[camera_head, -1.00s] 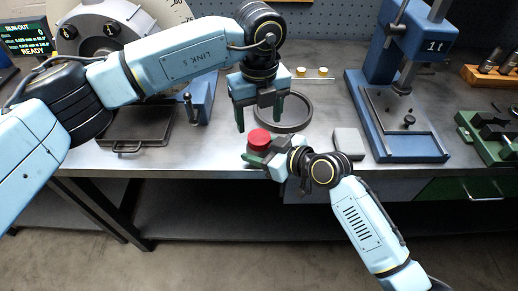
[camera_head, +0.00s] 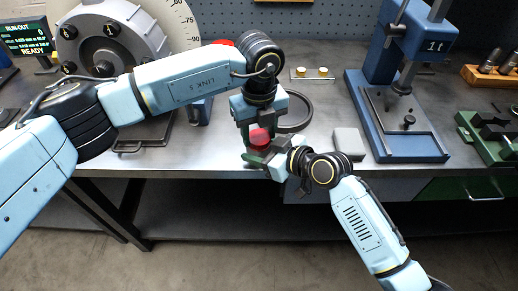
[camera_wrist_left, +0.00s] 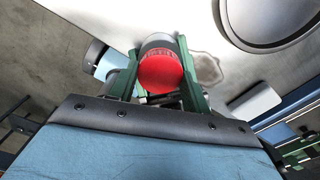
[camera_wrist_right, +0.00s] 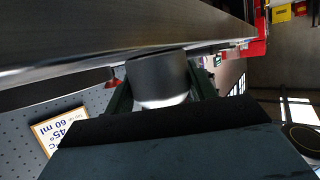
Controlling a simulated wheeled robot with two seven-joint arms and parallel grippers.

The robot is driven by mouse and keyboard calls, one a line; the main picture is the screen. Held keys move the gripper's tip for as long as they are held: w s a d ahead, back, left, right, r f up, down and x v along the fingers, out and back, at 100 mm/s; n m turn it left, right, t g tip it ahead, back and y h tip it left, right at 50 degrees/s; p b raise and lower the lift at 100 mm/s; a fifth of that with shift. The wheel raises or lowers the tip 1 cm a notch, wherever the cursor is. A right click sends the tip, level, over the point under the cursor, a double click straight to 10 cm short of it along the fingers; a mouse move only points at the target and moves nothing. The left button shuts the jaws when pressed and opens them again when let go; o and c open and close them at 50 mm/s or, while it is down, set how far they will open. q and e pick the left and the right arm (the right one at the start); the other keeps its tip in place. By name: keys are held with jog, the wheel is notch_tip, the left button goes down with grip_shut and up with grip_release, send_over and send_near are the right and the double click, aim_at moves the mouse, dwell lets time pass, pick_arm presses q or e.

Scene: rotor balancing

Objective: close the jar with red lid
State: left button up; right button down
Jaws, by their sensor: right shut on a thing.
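The jar is a grey cylinder (camera_wrist_right: 157,78) that my right gripper (camera_head: 262,156) is shut on, near the front edge of the bench. Its red lid (camera_head: 260,138) sits at the top; the left wrist view shows the lid's round red face (camera_wrist_left: 160,72) with the grey jar side beyond it. My left gripper (camera_head: 257,128) is above the jar, pointing down, its green fingers on either side of the lid. The fingers look open, with narrow gaps to the lid. Whether the lid is fully seated cannot be told.
A dark ring (camera_head: 300,112) lies on the bench behind the grippers. A large dial machine (camera_head: 105,45) stands left.

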pick_arm(q)
jog(key=shift+c, duration=0.9)
jog(key=shift+m, duration=1.6)
jog(key=o, duration=1.1)
jog(key=shift+r, duration=2.25)
jog(key=shift+c, duration=0.4)
